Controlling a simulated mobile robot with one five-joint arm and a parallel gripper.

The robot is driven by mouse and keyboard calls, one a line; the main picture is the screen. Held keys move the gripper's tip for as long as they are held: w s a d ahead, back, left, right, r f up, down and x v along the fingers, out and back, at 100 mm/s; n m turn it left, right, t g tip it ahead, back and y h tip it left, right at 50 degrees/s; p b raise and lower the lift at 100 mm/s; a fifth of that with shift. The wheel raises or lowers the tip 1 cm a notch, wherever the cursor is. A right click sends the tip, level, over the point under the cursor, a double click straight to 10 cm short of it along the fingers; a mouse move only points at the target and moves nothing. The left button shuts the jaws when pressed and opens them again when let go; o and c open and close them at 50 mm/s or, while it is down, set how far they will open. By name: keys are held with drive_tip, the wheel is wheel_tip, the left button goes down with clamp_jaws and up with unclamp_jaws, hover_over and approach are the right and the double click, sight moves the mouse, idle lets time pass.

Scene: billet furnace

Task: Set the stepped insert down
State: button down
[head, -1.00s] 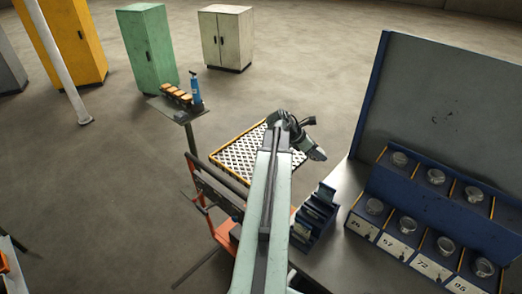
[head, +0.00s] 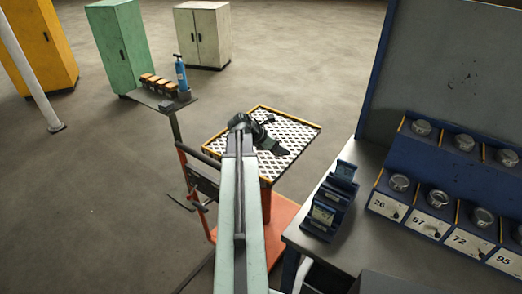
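My gripper (head: 272,145) is at the far end of my pale green arm, over the perforated tray (head: 302,140) with a yellow rim. It looks dark and small from here, and its fingers cannot be made out. I cannot tell whether it is open or shut, or whether the stepped insert is in it. I cannot pick out the stepped insert for certain anywhere in the head view. My arm hides part of the tray and of the orange cart under it.
The grey workbench (head: 345,245) at right bears a blue slotted holder (head: 318,227) and a blue rack (head: 415,150) of round metal pieces over numbered labels. A small stand (head: 150,98) with orange-topped blocks and a blue bottle is at left. Cabinets stand behind; open floor lies between.

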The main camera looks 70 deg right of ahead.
wheel_tip(320, 180, down, 5)
drive_tip(key=b, duration=0.3)
drive_tip(key=shift+w+d, duration=0.1)
drive_tip(key=shift+w, duration=0.05)
drive_tip(key=w+d, duration=0.3)
drive_tip(key=d, duration=0.1)
drive_tip(key=w+d+f, duration=0.1)
drive_tip(key=w+d, duration=0.3)
drive_tip(key=w+d+b, duration=0.1)
drive_tip(key=w+d, duration=0.2)
drive_tip(key=shift+w+d+f, duration=0.15)
drive_tip(key=shift+w+d, duration=0.05)
drive_tip(key=shift+d, duration=0.2)
wheel_tip(320, 180, down, 4)
drive_tip(key=b, duration=0.4)
drive_tip(key=shift+r, duration=0.2)
drive_tip(key=shift+f, duration=0.15)
drive_tip(key=c, duration=0.5)
unclamp_jaws()
